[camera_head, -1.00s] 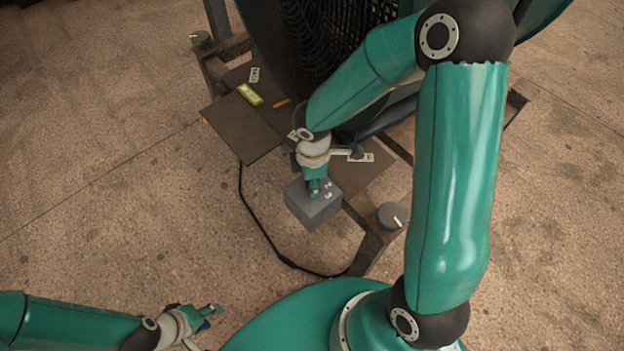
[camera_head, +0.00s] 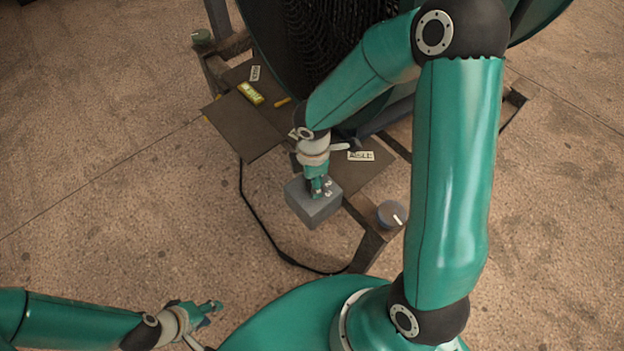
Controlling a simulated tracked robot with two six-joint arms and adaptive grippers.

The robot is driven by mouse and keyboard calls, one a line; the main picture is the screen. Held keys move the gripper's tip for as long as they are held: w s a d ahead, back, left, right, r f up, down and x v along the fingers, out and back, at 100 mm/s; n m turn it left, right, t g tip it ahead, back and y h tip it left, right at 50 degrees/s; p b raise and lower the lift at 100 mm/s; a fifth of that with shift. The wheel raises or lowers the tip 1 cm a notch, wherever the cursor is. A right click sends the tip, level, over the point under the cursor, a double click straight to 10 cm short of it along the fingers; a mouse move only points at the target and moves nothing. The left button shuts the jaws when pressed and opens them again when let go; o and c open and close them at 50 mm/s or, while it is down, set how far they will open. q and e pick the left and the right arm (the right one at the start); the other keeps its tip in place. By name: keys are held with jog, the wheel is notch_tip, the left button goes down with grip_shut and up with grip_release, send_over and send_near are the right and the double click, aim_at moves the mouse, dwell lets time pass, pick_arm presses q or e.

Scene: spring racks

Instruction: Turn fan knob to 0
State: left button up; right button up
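A large dark fan (camera_head: 330,50) with a black mesh grille stands on a frame at the top. A grey control box (camera_head: 309,208) with small white marks on its top sits at the frame's front. My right gripper (camera_head: 316,190) points down onto the top of this box. Its fingertips hide the middle of the box's top, so the knob there and the fingers' opening cannot be made out. My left gripper (camera_head: 214,313) is at the lower left, over the floor, apart from the box. Its fingers look parted and empty.
A round grey knob-like foot (camera_head: 391,214) with a white line is at the frame's front right corner. A yellow item (camera_head: 250,94) lies on the dark plate (camera_head: 243,126). A black cable (camera_head: 262,228) loops over open floor.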

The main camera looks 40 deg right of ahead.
dwell(0.3)
notch_tip(320, 180, up, 12)
dwell(0.6)
jog(key=shift+f, duration=0.15)
